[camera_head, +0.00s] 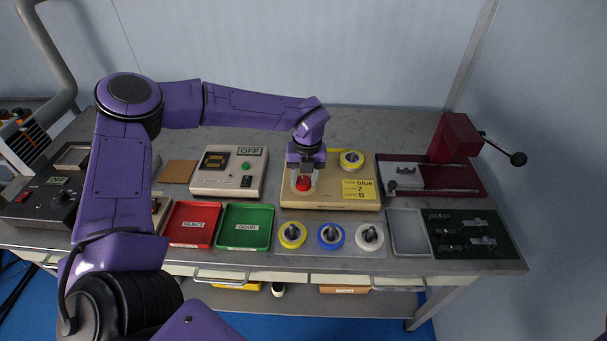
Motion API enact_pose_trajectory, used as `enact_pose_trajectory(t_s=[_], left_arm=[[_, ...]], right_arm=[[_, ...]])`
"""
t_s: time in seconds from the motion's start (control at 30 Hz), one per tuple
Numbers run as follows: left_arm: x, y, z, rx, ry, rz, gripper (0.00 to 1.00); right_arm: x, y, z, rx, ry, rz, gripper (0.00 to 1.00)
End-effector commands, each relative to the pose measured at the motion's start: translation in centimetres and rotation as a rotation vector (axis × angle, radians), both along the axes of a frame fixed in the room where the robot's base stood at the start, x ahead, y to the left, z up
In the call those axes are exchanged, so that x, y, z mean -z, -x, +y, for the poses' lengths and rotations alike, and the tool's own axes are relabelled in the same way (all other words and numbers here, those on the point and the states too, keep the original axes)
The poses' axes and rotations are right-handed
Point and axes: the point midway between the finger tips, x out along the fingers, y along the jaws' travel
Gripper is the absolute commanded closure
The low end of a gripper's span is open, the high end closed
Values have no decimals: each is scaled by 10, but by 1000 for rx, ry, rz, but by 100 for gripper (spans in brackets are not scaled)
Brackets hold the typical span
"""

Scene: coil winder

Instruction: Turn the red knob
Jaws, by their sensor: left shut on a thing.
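The red knob (303,185) sits on the left part of the beige coil winder (325,204). My left gripper (303,182) points down over it from above. Its fingers are on both sides of the knob and shut on it. The knob's upper part is partly hidden by the gripper. A yellow note (359,190) with "blue", "2" and "B" lies on the right of the winder, and a yellow spool (351,160) is at its back right. My right gripper is not in view.
A beige box (229,172) marked OFF stands left of the winder. A red REJECT tray (193,224) and green GOOD tray (245,226) lie in front. Yellow (291,235), blue (331,236) and white (369,237) spools stand before the winder. A dark red press (455,145) is at right.

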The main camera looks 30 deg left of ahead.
Motion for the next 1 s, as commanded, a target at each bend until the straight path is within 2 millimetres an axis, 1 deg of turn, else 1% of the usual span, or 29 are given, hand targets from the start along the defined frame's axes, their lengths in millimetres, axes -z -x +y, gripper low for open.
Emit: enact_pose_trajectory(t_s=[0.03, 0.3, 0.6, 0.8, 1.0], left_arm=[[-2, 1, 0, 42, -1, 2, 85], [-2, 1, 0, 299, 0, 3, 85], [-2, 2, 0, 560, 0, 2, 85], [-1, 2, 1, 687, 0, 3, 85], [0, 2, 1, 769, 1, 2, 85]], right_arm=[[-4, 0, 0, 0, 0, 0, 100], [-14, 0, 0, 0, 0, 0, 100], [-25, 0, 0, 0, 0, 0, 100], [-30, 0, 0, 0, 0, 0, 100], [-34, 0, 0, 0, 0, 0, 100]])
